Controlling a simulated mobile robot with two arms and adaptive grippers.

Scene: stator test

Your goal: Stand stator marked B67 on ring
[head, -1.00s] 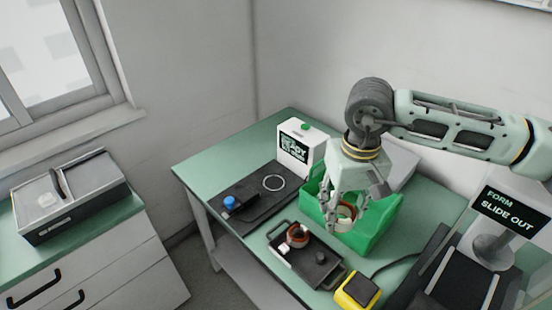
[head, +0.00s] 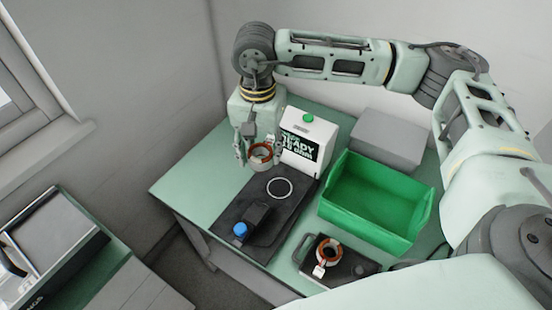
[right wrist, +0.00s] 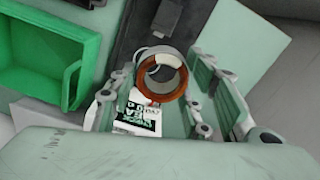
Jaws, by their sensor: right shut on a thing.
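My right gripper (head: 260,153) is shut on a stator (head: 262,151), a short ring with orange-brown windings and a pale outer part. It holds the stator in the air beyond the dark board. In the right wrist view the stator (right wrist: 183,78) sits between the fingers, its opening facing the camera. I cannot read a B67 mark on it. The thin white ring (head: 268,193) lies on the dark board (head: 285,222), nearer than the held stator and to its right in the head view. The ring looks empty. My left gripper is not in view.
A white box with a READY display (head: 309,140) stands behind the board. A blue knob (head: 240,229) is at its near end. A green bin (head: 372,226) looks empty. Another stator (head: 328,243) sits on a small black tray (head: 355,266). A grey box (head: 389,138) stands behind the bin.

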